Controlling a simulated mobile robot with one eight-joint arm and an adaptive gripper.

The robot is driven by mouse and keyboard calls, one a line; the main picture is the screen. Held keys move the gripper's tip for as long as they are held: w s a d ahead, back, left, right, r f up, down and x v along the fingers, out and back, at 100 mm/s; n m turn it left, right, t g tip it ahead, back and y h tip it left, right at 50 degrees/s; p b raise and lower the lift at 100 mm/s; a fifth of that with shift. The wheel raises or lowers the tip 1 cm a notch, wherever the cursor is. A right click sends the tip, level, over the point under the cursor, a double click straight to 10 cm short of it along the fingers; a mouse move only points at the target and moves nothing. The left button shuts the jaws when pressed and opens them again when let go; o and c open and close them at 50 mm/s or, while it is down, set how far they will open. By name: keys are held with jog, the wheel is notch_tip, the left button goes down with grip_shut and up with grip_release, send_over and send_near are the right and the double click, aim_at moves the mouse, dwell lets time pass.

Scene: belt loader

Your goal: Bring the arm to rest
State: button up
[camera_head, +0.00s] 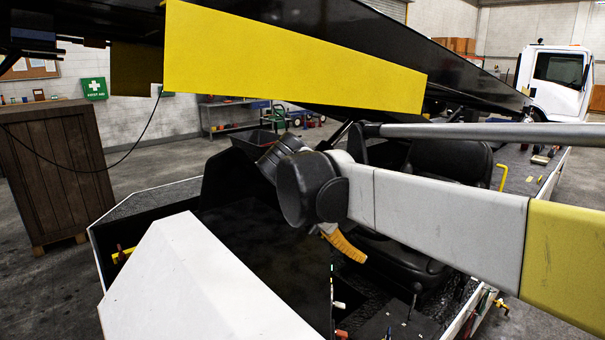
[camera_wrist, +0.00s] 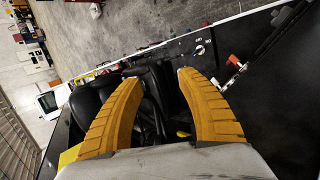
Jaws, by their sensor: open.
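My gripper (camera_head: 346,246) shows in the camera_head view as a ridged orange finger below the dark wrist joint, over the loader's cab area. The rest of it is hidden by the wrist. In the wrist view, both curved orange fingers of my gripper (camera_wrist: 158,77) are spread apart with nothing held between them. Beyond them lies the black seat (camera_wrist: 92,103), which also shows behind my arm in the camera_head view (camera_head: 450,157).
The yellow-sided conveyor boom (camera_head: 290,58) slants overhead. A black panel (camera_wrist: 258,88) with a white knob (camera_wrist: 200,49) and a red lever (camera_wrist: 234,61) lies right of the fingers. A wooden crate (camera_head: 55,170) stands left; a white truck (camera_head: 556,82) stands back right.

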jog(key=s+d+f+m+t+y+b, duration=0.1)
jog(key=s+d+f+m+y+b, duration=0.2)
jog(key=s+f, duration=0.7)
jog(key=s+d+f+m+t+y+b, duration=0.2)
jog(key=s+f+b, duration=0.4)
jog(key=s+f, duration=0.4)
notch_tip(320, 180, down, 4)
jog(key=d+m+y, duration=0.1)
jog(key=y, duration=0.1)
jog(key=shift+f+t+y+b, duration=0.15)
jog(key=shift+t+y+b, duration=0.15)
jog(key=shift+b, duration=0.1)
